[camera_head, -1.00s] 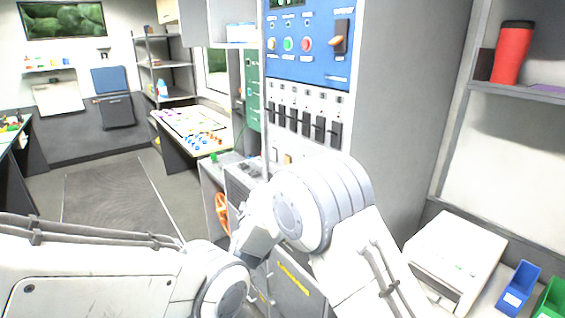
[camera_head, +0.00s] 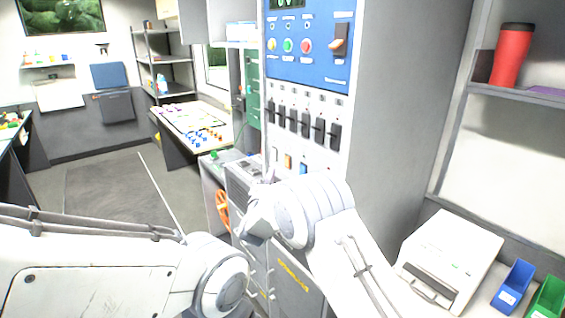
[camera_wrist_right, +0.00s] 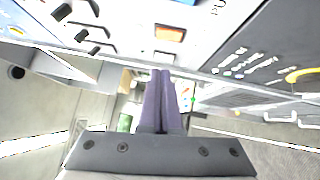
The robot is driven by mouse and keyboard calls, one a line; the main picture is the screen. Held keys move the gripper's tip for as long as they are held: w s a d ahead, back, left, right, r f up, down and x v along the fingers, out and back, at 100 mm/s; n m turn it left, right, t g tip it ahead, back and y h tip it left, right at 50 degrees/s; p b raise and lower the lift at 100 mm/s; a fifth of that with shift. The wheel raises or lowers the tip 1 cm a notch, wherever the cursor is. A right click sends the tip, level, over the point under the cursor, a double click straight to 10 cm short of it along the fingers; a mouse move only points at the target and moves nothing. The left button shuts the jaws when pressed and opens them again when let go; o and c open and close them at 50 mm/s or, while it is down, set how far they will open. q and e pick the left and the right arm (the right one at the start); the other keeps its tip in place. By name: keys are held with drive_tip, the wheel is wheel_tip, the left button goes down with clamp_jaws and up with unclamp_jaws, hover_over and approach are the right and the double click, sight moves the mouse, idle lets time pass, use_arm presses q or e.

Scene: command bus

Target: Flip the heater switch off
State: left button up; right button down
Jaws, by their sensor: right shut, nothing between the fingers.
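A tall white switch panel (camera_head: 345,172) stands in the middle of the head view. Below its row of black switches (camera_head: 305,122) is a lower row with an orange rocker (camera_head: 288,161), partly above my right arm. The orange rocker also shows in the right wrist view (camera_wrist_right: 170,33), with dark switches (camera_wrist_right: 80,22) to its left. No label reading heater is legible, so I cannot tell which switch it is. My right gripper (camera_wrist_right: 162,72) is shut and empty, its tips just below the orange rocker in the picture; contact is not visible. My left gripper is out of view.
A blue panel (camera_head: 310,72) with coloured buttons is above the switches. An orange handwheel (camera_head: 222,210) is left of my right wrist. A white boxy device (camera_head: 452,255) and blue bin (camera_head: 513,287) are at right. Floor (camera_head: 115,195) is open at left.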

sight(283, 165)
drive_tip(key=shift+w+d+r+p, duration=0.15)
drive_tip(key=shift+w+d+p, duration=0.2)
drive_tip(key=shift+w+d, duration=0.4)
drive_tip(key=shift+w+d+r+p, duration=0.1)
drive_tip(key=shift+w+d+p, duration=0.35)
drive_tip(key=shift+w, duration=0.55)
drive_tip(key=shift+w+d+r+p, duration=0.15)
drive_tip(key=shift+w+d+p, duration=0.15)
drive_tip(key=shift+w+d, duration=0.5)
drive_tip(key=shift+w+a, duration=0.1)
drive_tip(key=shift+a, duration=0.05)
